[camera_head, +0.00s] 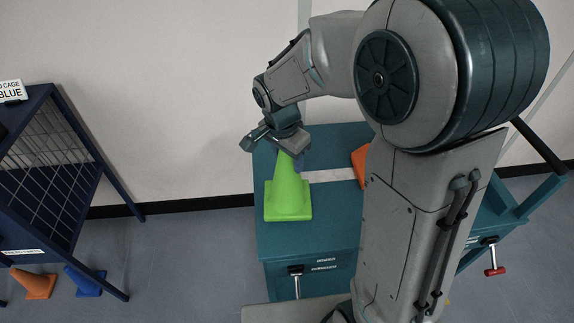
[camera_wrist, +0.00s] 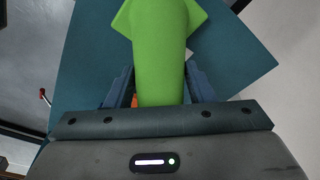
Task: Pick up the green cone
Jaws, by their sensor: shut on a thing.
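The green cone (camera_head: 288,196) stands upright near the left end of the teal bench (camera_head: 280,247) in the head view. My gripper (camera_head: 290,152) comes down from above and is shut on the upper part of the cone. In the wrist view the cone (camera_wrist: 160,40) lies between the two blue fingers of my gripper (camera_wrist: 162,88), with its square base away from the gripper. The cone's tip is hidden by the gripper. I cannot tell for sure whether its base touches the bench top.
An orange cone (camera_head: 361,164) stands on the bench to the right, partly hidden by my arm. A dark blue mesh cage (camera_head: 52,165) stands at the left, with an orange cone (camera_head: 36,284) and a blue cone (camera_head: 84,281) on the floor below. The wall is behind the bench.

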